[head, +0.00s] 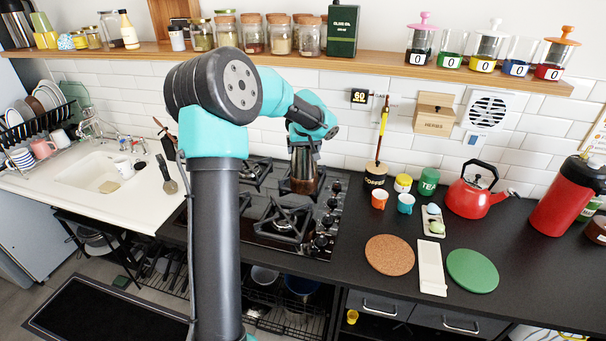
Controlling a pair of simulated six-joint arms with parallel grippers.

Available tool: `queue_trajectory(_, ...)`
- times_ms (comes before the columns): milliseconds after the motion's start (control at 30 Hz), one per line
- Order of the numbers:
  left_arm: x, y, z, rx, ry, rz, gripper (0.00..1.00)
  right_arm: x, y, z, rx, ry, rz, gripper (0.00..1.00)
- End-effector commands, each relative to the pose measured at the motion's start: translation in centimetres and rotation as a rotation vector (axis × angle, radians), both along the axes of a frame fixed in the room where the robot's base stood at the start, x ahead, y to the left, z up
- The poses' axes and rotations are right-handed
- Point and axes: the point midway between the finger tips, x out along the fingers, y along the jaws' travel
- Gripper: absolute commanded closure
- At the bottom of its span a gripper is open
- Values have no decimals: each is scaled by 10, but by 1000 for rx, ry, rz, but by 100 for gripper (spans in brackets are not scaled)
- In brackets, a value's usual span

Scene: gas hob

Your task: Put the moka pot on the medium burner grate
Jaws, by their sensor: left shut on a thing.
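The moka pot (303,168), dark metal with a brownish lower part, is upright at the back right of the black gas hob (262,238). It appears over the back right burner grate; I cannot tell whether its base touches it. My left gripper (304,143) is shut on the upper part of the moka pot. Another burner grate (284,223) is bare at the front of the hob, and one more (252,173) is at the back left. My left arm covers part of the hob's left side. My right gripper is not in view.
Hob knobs (322,226) line the right edge. Right of the hob stand a utensil holder (375,175), an orange cup (379,199), a blue cup (405,203) and a red kettle (473,193). A cork mat (389,255) lies in front. A shelf of jars (340,65) hangs above.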

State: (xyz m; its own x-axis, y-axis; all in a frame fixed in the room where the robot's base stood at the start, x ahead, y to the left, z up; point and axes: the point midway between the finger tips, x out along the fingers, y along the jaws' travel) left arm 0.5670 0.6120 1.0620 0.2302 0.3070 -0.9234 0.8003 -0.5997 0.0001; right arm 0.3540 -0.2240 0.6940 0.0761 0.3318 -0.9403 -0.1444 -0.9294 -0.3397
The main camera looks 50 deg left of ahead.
Motion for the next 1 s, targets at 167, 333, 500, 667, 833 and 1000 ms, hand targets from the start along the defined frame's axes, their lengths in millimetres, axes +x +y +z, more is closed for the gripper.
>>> queue_trajectory(167, 0, 0, 2, 2, -3, 1, 77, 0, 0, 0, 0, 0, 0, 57)
queue_trajectory(333, 2, 2, 1, 2, -3, 1, 77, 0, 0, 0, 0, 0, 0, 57)
queue_trajectory(500, 12, 13, 0, 2, -4, 2, 77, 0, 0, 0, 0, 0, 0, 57)
queue_trajectory(667, 28, 29, -3, 1, -3, 2, 77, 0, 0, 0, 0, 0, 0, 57)
queue_trajectory(833, 44, 48, -5, 2, -4, 4, 77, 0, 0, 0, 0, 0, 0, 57)
queue_trajectory(1000, 60, 64, -7, 2, -4, 4, 77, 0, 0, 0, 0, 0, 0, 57)
